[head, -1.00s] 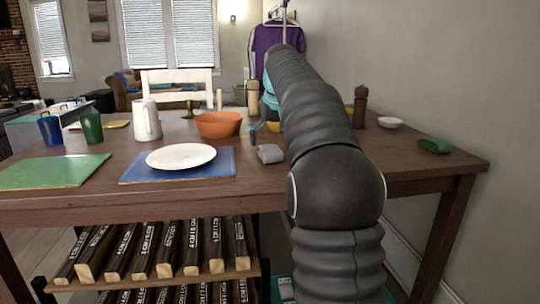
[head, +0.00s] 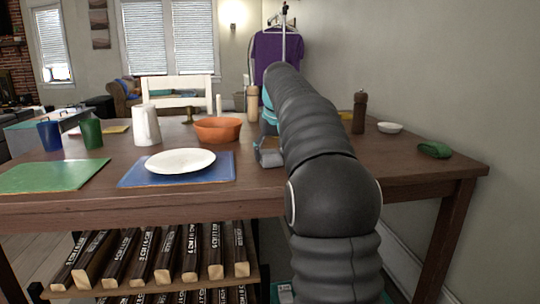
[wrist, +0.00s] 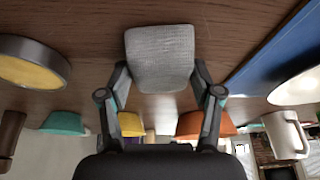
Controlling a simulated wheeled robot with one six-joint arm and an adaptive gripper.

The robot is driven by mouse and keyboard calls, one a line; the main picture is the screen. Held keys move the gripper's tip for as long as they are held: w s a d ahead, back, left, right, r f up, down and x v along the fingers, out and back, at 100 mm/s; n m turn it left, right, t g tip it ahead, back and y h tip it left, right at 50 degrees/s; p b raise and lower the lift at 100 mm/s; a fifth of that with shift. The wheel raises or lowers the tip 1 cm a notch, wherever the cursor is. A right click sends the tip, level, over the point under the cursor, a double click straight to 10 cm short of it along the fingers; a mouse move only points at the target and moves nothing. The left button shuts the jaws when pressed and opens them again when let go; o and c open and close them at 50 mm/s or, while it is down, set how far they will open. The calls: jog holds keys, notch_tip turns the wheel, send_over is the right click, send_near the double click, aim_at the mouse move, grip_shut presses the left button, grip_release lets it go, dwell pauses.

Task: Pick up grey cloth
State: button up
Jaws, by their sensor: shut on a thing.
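The grey cloth (head: 268,157) lies on the wooden table, just right of the blue placemat, partly hidden by my arm in the head view. In the wrist view the folded cloth (wrist: 160,55) sits between my fingertips. My gripper (wrist: 161,80) is shut on it, one finger against each side. In the head view my gripper (head: 267,143) is at the cloth, mostly hidden behind my arm. The cloth appears to be still at table height.
The blue placemat (head: 135,178) with a white plate (head: 180,160) is close on the left. An orange bowl (head: 218,130) and a white pitcher (head: 146,125) stand behind. A pepper mill (head: 359,112), white bowl (head: 390,127) and green cloth (head: 434,149) are on the right.

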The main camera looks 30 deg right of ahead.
aim_at(269, 149)
jog(key=shift+r, duration=0.1)
notch_tip(269, 149, up, 5)
jog(key=shift+f+p, duration=0.15)
jog(key=shift+p, duration=1.05)
jog(key=s+d+r+p, duration=0.1)
jog(key=s+d+r, duration=0.1)
jog(key=d, duration=0.3)
jog(key=s+d+r+p, duration=0.2)
jog(key=s+d+r, duration=0.1)
jog(key=d+r, duration=0.1)
jog(key=shift+d, duration=0.8)
jog(key=o, duration=0.3)
jog(key=shift+c, duration=1.3)
